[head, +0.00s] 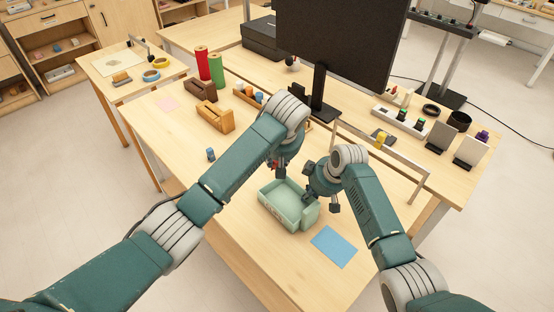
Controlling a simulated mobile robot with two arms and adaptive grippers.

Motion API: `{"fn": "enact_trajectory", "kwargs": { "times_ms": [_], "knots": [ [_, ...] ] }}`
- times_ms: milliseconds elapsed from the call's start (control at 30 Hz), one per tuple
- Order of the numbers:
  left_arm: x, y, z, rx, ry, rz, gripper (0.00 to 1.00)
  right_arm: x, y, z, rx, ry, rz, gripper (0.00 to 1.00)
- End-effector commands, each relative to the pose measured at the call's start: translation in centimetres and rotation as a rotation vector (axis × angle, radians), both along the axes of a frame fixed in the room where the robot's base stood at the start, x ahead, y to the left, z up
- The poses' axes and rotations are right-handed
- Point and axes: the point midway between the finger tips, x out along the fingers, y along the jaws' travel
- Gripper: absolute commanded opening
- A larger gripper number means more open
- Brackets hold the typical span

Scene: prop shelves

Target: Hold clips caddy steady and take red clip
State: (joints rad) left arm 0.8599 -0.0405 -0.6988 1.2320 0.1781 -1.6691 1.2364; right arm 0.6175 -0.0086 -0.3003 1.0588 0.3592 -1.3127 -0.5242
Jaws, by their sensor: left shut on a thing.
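The clips caddy, a pale green open box (271,211), stands on the front part of the wooden table. My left gripper (280,172) is above its back left part, pointing down. It is shut on a small red thing (284,163) that looks like the red clip, mostly hidden by the fingers. My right gripper (321,202) is at the caddy's right end, with its fingers close to the wall there. I cannot tell whether it is closed on that wall. The inside of the caddy that shows looks empty.
A blue sheet (334,246) lies right of the caddy. A small blue peg (211,154) and a wooden holder (215,118) stand to the left. A monitor (340,45) and a metal bar frame (382,150) are behind. The table's front is clear.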

Motion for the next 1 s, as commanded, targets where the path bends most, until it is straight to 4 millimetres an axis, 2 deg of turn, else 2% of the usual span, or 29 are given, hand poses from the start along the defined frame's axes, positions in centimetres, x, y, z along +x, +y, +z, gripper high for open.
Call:
{"fn": "enact_trajectory", "kwargs": {
  "times_ms": [33, 100, 467, 567, 800, 1000],
  "knots": [
    [0.0, 0.0, 0.0, 0.000, 0.000, 0.000, 0.00, 0.0, 0.0, 0.0, 0.000, 0.000, 0.000, 0.23],
    [0.0, 0.0, 0.0, 0.001, -0.001, 0.000, 0.00, 0.0, 0.0, 0.0, 0.000, 0.000, 0.000, 0.31],
    [0.0, 0.0, 0.0, 0.001, -0.001, 0.000, 0.00, -0.1, -0.2, 0.5, 0.000, 0.000, 0.000, 0.31],
    [0.0, 0.0, 0.0, 0.001, -0.001, 0.000, 0.00, -0.4, -0.5, 1.8, 0.000, -0.004, 0.000, 0.31],
    [0.0, 0.0, 0.0, 0.001, -0.001, 0.000, 0.00, -1.8, -1.9, 6.5, 0.001, -0.005, 0.000, 0.31],
    [0.0, 0.0, 0.0, 0.001, -0.001, 0.000, 0.00, -2.7, -2.8, 9.7, 0.001, -0.003, 0.000, 0.31]
  ]
}}
